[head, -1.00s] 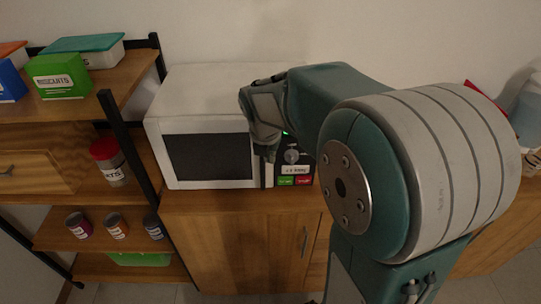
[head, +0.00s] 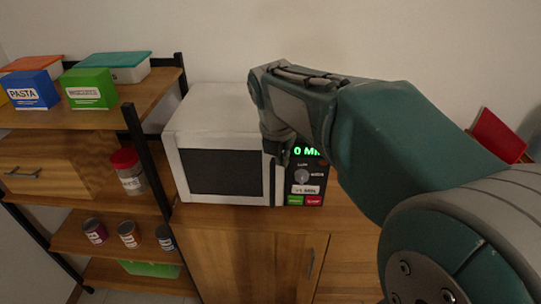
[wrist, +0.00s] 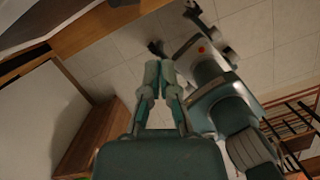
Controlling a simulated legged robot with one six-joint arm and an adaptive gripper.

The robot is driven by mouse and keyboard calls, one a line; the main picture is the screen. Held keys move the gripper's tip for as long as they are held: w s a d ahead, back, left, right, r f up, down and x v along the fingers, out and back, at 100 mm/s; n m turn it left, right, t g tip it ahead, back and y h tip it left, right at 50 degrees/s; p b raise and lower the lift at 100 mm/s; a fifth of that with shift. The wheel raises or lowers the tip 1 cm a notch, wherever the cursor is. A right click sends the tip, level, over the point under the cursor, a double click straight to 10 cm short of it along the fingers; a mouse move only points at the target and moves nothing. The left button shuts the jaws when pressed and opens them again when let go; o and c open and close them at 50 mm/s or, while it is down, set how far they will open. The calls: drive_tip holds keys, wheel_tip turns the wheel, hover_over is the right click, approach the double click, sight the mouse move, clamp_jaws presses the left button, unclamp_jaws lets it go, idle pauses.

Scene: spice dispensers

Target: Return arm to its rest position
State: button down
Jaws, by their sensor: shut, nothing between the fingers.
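My arm reaches in from the right edge of the head view and bends down at its end, across the front of the microwave (head: 222,172). My gripper (head: 279,155) points down in front of the microwave's right part, partly hidden by my own wrist; I cannot tell its distance from the door. In the wrist view my gripper (wrist: 158,66) has its two fingers together and holds nothing. Behind it in that view are the tiled floor and my own body.
The microwave stands on a wooden cabinet (head: 240,255). Left of it is a shelf unit (head: 105,110) with boxes on top, a red-lidded jar (head: 130,170) and small cans below. A red object (head: 498,135) is at the right. The wall behind is bare.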

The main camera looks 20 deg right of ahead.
drive_tip(key=s+a+f+m+t+y, duration=0.1)
drive_tip(key=s+a+m, duration=0.1)
drive_tip(key=s+m, duration=0.6)
drive_tip(key=s+a+f+m+t+y, duration=0.1)
drive_tip(key=s+m, duration=0.8)
drive_tip(key=m, duration=1)
drive_tip(key=shift+s+a+f+t, duration=0.2)
drive_tip(key=shift+a+f+t, duration=0.05)
drive_tip(key=shift+a+t, duration=0.55)
drive_tip(key=shift+d, duration=0.15)
